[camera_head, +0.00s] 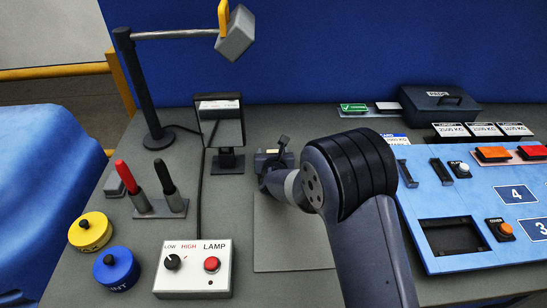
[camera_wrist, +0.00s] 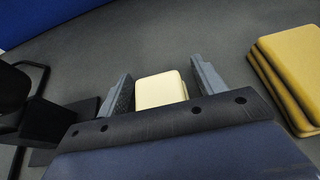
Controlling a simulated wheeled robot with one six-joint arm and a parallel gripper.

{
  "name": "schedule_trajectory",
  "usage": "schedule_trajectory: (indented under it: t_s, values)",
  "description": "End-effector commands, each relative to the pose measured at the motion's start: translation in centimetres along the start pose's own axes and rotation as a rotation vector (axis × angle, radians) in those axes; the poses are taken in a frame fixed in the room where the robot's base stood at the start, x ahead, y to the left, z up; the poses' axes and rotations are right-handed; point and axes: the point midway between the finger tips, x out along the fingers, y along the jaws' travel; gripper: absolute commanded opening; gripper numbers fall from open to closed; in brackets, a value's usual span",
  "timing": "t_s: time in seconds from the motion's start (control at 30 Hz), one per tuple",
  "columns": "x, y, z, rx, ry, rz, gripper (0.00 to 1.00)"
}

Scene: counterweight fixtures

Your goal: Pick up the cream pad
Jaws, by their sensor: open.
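The cream pad (camera_wrist: 160,90) is a small rounded block in the wrist view. It lies between the two fingers of my gripper (camera_wrist: 162,85), with a gap on each side, wider on the right. A yellower edge shows along its right side, perhaps another pad under it. The near end of the pad is hidden behind my gripper's body. My gripper is open and holds nothing. In the head view my gripper (camera_head: 272,158) is low over the grey table, right of the mirror-like panel, and I cannot make out the cream pad there.
A stack of yellow pads (camera_wrist: 292,75) lies to the right in the wrist view. A framed panel on a black stand (camera_head: 221,125) is close on the left. A lamp switch box (camera_head: 194,268) stands nearer, and a blue control panel (camera_head: 470,200) is on the right.

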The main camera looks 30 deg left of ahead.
Motion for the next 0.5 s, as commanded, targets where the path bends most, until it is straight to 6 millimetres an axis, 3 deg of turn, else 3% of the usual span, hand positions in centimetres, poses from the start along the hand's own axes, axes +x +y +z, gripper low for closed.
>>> schedule_trajectory:
  t_s: [0.17,0.5]
  values:
    - [0.02,0.0,-0.01,0.0,0.0,0.0,0.65]
    - [0.0,0.0,0.0,0.0,0.0,0.0,0.38]
